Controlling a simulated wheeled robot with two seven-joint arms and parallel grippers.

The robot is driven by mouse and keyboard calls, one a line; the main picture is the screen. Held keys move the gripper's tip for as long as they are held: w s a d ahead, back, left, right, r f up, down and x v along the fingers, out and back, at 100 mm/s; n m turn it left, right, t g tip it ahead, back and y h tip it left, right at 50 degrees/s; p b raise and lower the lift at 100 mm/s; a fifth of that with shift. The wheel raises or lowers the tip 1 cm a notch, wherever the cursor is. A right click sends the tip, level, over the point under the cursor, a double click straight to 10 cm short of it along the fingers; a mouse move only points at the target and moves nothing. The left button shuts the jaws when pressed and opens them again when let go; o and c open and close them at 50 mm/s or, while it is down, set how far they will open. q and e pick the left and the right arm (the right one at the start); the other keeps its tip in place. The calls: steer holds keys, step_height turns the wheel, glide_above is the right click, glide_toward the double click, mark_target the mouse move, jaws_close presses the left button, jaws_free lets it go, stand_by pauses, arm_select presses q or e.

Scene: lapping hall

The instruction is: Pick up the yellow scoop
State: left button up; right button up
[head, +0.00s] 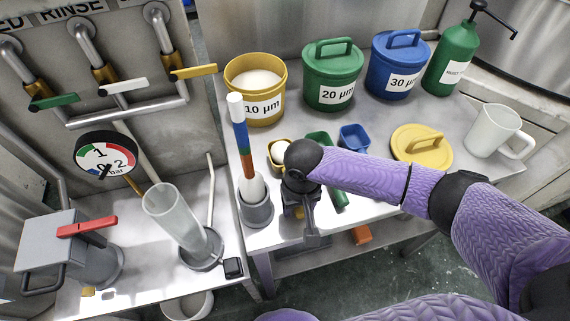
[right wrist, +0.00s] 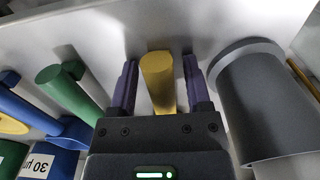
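The yellow scoop (head: 272,153) lies on the steel bench in the head view, with something white in its bowl. My right gripper (head: 310,234) is over its handle and hides most of it. In the right wrist view the yellow handle (right wrist: 158,82) stands between the two fingers of my right gripper (right wrist: 160,85). The fingers are open, with a gap visible on each side of the handle. My left gripper is not in view.
The green scoop (head: 319,139) and blue scoop (head: 355,138) lie to the right. A grey holder (head: 257,212) with a striped-handled tool stands close on the left. Behind are the yellow 10 µm tub (head: 240,76), green tub (head: 330,85) and blue tub (head: 392,75).

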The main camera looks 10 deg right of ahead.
jaws_close()
